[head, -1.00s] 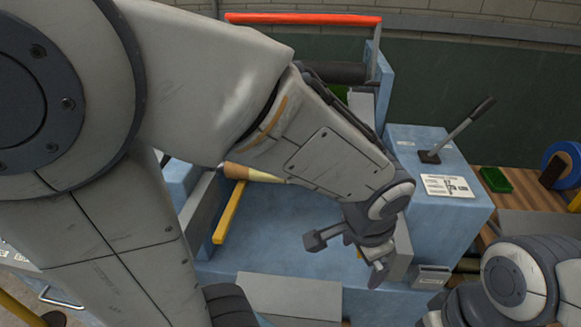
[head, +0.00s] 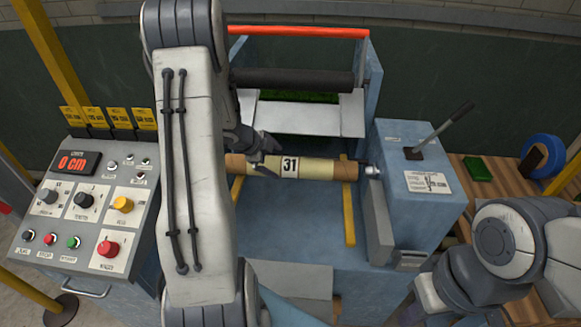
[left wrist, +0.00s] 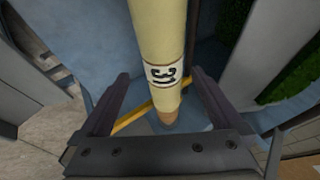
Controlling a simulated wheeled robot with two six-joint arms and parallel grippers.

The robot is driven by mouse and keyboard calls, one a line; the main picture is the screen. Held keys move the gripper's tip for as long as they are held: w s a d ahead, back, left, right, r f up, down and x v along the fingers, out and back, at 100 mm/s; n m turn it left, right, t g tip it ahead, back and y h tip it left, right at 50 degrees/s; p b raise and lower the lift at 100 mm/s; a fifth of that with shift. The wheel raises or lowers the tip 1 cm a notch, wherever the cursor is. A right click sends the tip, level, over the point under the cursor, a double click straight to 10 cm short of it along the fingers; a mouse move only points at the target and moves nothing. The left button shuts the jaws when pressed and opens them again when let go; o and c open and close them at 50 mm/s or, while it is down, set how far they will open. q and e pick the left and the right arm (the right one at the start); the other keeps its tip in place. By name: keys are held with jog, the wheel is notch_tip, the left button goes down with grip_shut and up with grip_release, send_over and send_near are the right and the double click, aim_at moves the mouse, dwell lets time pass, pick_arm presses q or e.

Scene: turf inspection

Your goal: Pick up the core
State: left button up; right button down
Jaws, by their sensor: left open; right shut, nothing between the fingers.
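The core (head: 325,170) is a cream tube with brown ends and a label reading 31. It lies across two yellow rails (head: 348,215) in the blue machine. My left gripper (head: 262,148) is open at the left part of the core, and my left arm hides some of that area. In the left wrist view the core (left wrist: 158,30) shows between the two open fingers of my left gripper (left wrist: 161,78); I cannot tell whether they touch it. My right arm is at the lower right, and its fingers do not show.
A dark roller (head: 295,79) and a red bar (head: 298,31) are behind the core. A blue box with a lever (head: 440,130) stands to its right. A control panel (head: 88,205) reading 0 cm is at the left. Open blue bed (head: 290,225) lies in front of the core.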

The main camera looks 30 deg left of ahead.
aim_at(283, 163)
pick_arm(q)
jog(key=x, duration=0.7)
jog(key=shift+w, duration=0.3)
jog(key=shift+r, duration=0.1)
grip_shut()
